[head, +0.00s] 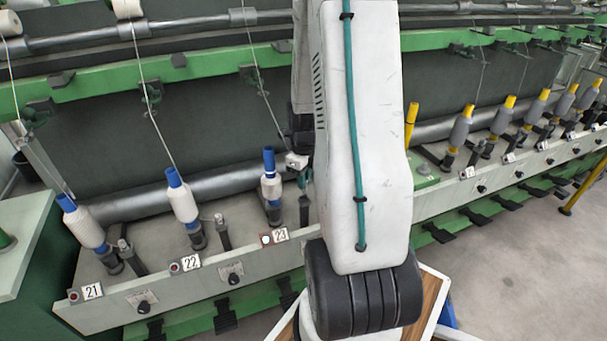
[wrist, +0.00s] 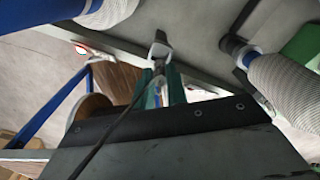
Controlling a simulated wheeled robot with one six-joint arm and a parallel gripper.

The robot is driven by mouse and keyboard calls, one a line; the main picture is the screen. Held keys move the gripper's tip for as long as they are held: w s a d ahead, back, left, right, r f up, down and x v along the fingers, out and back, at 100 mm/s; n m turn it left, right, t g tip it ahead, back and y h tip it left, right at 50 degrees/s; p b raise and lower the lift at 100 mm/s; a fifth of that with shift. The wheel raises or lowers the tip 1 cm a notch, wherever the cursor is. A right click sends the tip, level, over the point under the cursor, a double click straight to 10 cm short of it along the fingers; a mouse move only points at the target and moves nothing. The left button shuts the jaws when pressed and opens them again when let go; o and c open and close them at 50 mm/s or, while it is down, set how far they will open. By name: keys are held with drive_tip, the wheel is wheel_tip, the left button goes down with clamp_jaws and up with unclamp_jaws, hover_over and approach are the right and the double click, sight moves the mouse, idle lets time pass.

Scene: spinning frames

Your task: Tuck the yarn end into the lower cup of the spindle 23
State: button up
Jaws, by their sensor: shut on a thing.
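Spindle 23 (head: 272,212) stands behind its number plate (head: 280,235) in the head view. A thin yarn (head: 263,92) slants down from above toward my gripper (head: 297,160), which is largely hidden behind my arm, right of the tube top. In the wrist view, my gripper's teal fingers (wrist: 161,78) are close together and shut on the yarn end, which is hard to see between them. Two wound bobbins flank them there, left (wrist: 108,12) and right (wrist: 285,80).
Spindles 21 (head: 84,227) and 22 (head: 182,203) stand to the left with fuller white bobbins. Grey bobbins on yellow tubes (head: 460,130) line the rail to the right. The green machine beam (head: 190,58) runs above. Open floor (head: 510,255) lies at the right.

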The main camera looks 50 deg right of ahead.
sight(304, 192)
drive_tip(key=shift+f, duration=1.9)
drive_tip(key=o, duration=0.8)
drive_tip(key=shift+c, duration=0.2)
wheel_tip(304, 192, up, 8)
drive_tip(key=shift+f, duration=0.1)
